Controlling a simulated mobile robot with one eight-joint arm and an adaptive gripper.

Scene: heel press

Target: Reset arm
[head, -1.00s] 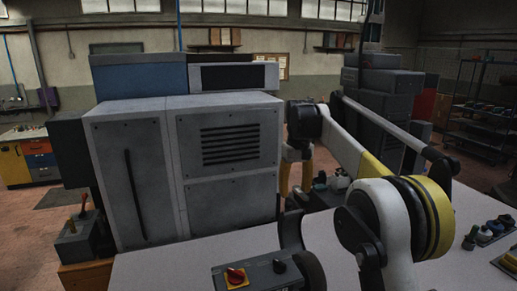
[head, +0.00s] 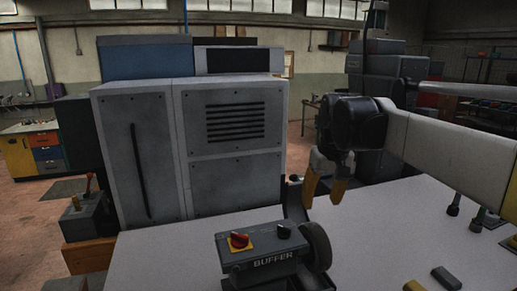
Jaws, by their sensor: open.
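My gripper (head: 325,187) hangs from the end of my arm right of the picture's middle, fingers pointing down. Its two yellow-orange fingers are apart with nothing between them. It is above the far part of the white table (head: 180,252), behind and slightly right of the buffer. The buffer (head: 262,247) is a dark grey box with a red knob on a yellow plate, a black knob and a wheel on its right side.
A large grey cabinet machine (head: 235,150) stands behind the table on the left. A lever box (head: 85,216) sits at the far left. A dark block (head: 446,278) and a small yellow piece (head: 416,286) lie at the front right. Bare table lies left of the buffer.

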